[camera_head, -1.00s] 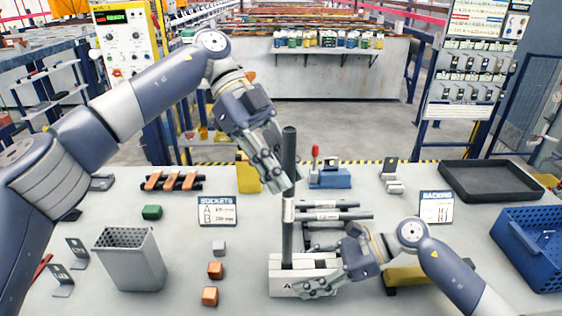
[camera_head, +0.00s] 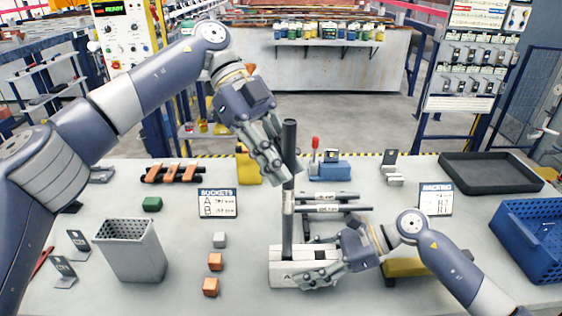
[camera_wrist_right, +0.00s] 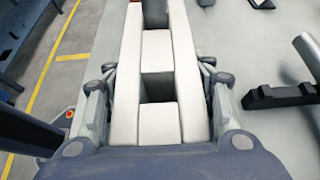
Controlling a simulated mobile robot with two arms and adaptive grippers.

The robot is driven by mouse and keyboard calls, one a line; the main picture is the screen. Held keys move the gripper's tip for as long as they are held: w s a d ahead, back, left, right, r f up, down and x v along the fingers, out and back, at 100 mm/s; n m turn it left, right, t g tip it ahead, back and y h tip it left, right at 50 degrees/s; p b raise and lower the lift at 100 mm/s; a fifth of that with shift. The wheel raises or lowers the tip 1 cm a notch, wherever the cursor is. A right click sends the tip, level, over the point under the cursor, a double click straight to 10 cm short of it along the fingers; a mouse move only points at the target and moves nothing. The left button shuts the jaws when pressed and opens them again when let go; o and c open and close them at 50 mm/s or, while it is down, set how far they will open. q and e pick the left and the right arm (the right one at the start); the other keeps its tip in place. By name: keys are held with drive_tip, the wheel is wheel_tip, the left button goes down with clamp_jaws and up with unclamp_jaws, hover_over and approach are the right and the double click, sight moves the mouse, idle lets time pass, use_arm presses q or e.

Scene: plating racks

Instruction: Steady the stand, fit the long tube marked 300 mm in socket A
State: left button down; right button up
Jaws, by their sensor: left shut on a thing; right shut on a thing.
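A long dark grey tube (camera_head: 287,235) stands upright in the head view, with a pale label band around its middle. My left gripper (camera_head: 283,170) is shut on its upper part, below the top end. The tube's lower end meets the left part of the white stand (camera_head: 281,267); how deep it sits cannot be told. In the right wrist view the stand's white walls (camera_wrist_right: 128,75) lie between my right fingers (camera_wrist_right: 158,105), with square recesses along the middle.
Two shorter dark tubes (camera_head: 335,208) lie behind the stand. A sockets sign (camera_head: 217,204), a perforated grey bin (camera_head: 135,258) and small blocks (camera_head: 215,262) are to the left. A racking sign (camera_head: 436,199), black tray (camera_head: 490,180) and blue crate (camera_head: 535,240) are to the right.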

use_arm(q)
wheel_tip(320, 180, down, 8)
drive_tip(key=shift+r, duration=0.25)
idle(3.0)
drive_tip(key=c, duration=1.4)
unclamp_jaws()
drive_tip(key=shift+v, duration=3.75)
use_arm(e)
drive_tip(key=o, duration=1.3)
